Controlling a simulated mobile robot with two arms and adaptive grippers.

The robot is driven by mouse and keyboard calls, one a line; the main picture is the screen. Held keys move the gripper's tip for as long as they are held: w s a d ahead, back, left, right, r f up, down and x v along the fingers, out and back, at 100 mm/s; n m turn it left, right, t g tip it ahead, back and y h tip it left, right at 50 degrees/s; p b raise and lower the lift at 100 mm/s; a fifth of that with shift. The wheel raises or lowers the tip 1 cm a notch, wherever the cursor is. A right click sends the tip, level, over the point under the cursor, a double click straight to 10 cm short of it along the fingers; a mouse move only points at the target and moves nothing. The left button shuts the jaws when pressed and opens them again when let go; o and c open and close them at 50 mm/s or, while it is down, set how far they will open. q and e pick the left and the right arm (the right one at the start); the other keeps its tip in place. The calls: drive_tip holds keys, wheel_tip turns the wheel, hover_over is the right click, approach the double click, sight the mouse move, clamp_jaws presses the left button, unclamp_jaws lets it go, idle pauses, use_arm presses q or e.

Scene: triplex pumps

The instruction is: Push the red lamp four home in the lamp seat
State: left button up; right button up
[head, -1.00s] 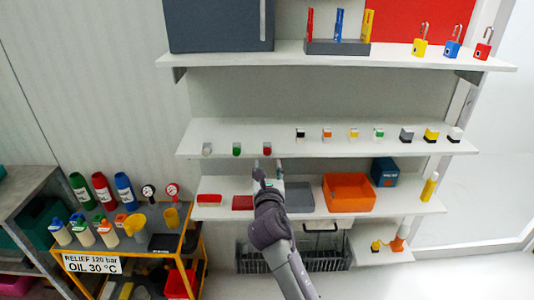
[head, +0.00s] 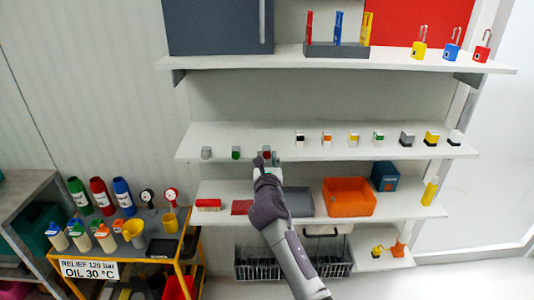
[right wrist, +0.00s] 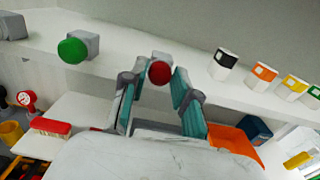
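The red lamp (head: 266,154) is a round red cap on the middle shelf, the rightmost of three lamp units. In the right wrist view the red cap (right wrist: 160,72) faces me, in front of a small grey block (right wrist: 164,57), which looks like its seat. I cannot tell how deep the cap sits. My right gripper (head: 266,161) is at the shelf's front edge, in front of the lamp. Its fingers (right wrist: 160,84) stand apart on either side of the cap, with gaps visible. They partly cover the lamp in the head view. My left gripper is out of view.
A green lamp (head: 236,154) and a pale grey one (head: 207,153) stand to the left. Several small coloured-faced blocks, the nearest black-faced (head: 300,139), stand to the right. The lower shelf (head: 410,208) holds an orange bin (head: 349,197) and red items (head: 242,207).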

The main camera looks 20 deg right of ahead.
clamp_jaws()
drive_tip(key=shift+s, duration=0.1)
drive_tip(key=shift+s, duration=0.1)
drive_tip(key=shift+p+v, duration=0.85)
drive_tip(key=shift+v, duration=0.2)
drive_tip(key=shift+p+v, duration=0.7)
drive_tip(key=shift+v, duration=0.6)
